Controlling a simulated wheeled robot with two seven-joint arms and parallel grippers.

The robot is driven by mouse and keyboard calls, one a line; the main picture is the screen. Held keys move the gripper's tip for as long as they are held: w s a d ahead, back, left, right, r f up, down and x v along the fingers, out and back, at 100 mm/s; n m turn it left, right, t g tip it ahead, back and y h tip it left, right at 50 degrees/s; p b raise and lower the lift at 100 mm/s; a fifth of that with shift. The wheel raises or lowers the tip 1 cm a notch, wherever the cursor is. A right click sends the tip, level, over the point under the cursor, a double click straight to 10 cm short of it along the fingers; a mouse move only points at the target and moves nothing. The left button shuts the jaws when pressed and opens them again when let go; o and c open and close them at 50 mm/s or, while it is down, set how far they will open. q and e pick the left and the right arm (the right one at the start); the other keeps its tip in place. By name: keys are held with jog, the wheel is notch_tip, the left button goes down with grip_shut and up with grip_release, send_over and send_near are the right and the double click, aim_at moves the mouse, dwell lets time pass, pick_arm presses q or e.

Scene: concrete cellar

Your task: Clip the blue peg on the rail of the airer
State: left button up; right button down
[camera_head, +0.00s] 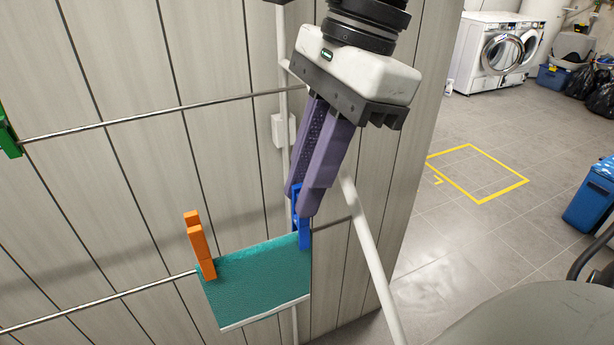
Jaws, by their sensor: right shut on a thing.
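The blue peg (303,231) is between the purple fingertips of my right gripper (306,205), which is shut on it. The peg points down at the top right corner of a teal cloth (258,279). The cloth hangs on the lower rail (110,297) of the airer, and the peg overlaps the cloth's edge there. The fingers partly hide the peg, so I cannot tell how firmly it sits on the rail. An orange peg (201,247) is clipped at the cloth's top left corner. My left gripper is not in view.
An upper rail (160,114) carries a green peg (8,136) at the far left. A white airer leg (372,262) slants down at the right. A panelled wall stands close behind. Washing machines (497,50) and a blue bin (590,200) are farther right, beyond open floor.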

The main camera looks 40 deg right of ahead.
jog(key=c, duration=2)
grip_release()
jog(key=shift+c, duration=0.2)
jog(key=o, duration=0.6)
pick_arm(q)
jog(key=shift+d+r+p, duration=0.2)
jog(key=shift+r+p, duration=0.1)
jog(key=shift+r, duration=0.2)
pick_arm(e)
jog(key=v, duration=0.7)
jog(key=shift+r, duration=0.3)
jog(key=shift+d, duration=0.1)
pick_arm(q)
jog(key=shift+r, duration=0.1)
pick_arm(e)
jog(key=shift+s+f, duration=0.1)
jog(key=shift+s, duration=0.05)
